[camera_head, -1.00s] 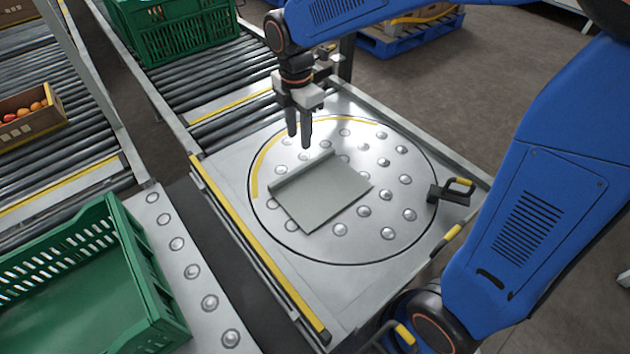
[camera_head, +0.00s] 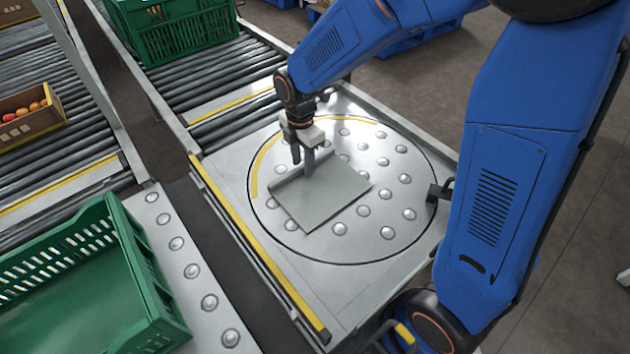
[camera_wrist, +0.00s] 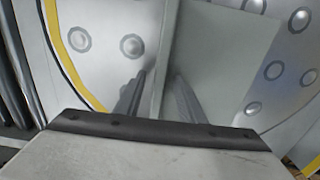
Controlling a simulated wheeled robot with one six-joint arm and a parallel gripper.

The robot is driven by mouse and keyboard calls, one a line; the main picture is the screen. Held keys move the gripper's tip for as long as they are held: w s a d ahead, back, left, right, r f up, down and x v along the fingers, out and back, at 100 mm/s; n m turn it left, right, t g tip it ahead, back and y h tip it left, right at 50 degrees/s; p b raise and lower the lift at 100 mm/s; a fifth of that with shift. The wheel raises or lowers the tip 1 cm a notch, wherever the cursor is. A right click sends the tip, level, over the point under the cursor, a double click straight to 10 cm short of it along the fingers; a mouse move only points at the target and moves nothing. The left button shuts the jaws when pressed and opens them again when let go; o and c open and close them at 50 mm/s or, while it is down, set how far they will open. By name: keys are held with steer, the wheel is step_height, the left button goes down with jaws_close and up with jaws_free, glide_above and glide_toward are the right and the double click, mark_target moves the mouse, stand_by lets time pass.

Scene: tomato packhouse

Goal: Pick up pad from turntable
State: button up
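The pad (camera_head: 325,205) is a flat grey-green sheet with a raised lip along its upper-left edge. It lies on the round turntable (camera_head: 350,250), whose metal face is studded with ball rollers. My gripper (camera_head: 303,168) points down over the lip's middle. In the wrist view, the two fingers of my gripper (camera_wrist: 161,76) are apart, one on each side of the upright lip of the pad (camera_wrist: 228,45). Gaps seem to show between the fingers and the lip; the exact fingertip height is hard to tell.
A green crate (camera_head: 165,292) stands at the lower left and another green crate (camera_head: 180,32) on the rollers at the back. A black handle (camera_head: 440,190) sits at the turntable's right edge, partly behind my arm. A carton (camera_head: 32,122) of tomatoes is at the left.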

steer(key=shift+f, duration=0.1)
jaws_close()
